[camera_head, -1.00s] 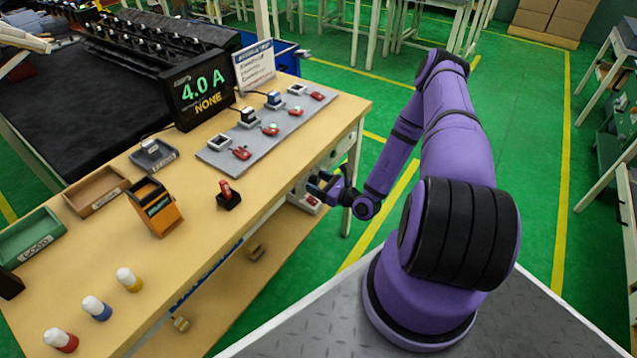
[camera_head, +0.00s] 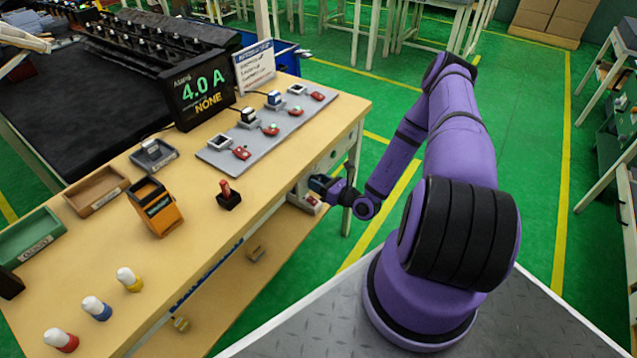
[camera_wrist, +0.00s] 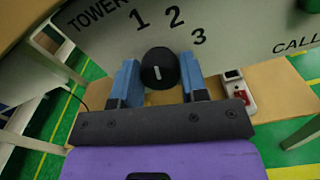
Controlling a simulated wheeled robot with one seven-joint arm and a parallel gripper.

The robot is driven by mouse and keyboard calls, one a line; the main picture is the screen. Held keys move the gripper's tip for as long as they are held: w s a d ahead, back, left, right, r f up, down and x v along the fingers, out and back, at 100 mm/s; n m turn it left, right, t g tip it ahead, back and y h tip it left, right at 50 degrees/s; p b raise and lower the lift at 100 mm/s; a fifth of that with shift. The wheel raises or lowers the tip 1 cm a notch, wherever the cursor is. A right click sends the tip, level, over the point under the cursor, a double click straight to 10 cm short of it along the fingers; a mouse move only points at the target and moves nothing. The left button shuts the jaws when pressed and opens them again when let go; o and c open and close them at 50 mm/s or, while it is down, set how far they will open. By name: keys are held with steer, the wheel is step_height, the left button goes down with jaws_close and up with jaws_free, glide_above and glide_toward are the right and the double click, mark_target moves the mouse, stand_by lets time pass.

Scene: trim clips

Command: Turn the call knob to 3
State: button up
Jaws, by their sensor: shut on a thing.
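A round black knob (camera_wrist: 158,68) sits on the grey panel (camera_wrist: 240,35) in the wrist view. The digits 1, 2 and 3 are printed in an arc above it and to its right. A short pale mark on the knob's face stands near upright; which digit it selects is not clear. The word TOWER is at upper left, CALL at far right. My gripper (camera_wrist: 158,82) has its blue fingers on both sides of the knob, shut on it. In the head view my gripper (camera_head: 318,184) is at the table's right side, and the knob is hidden.
A pale box with a red part (camera_wrist: 237,92) is on the lower shelf beside my right finger.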

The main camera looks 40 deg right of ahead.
steer(key=m, duration=1.3)
stand_by(0.7)
steer(key=o, duration=0.9)
steer(key=shift+o, duration=0.2)
steer(key=v, duration=1.1)
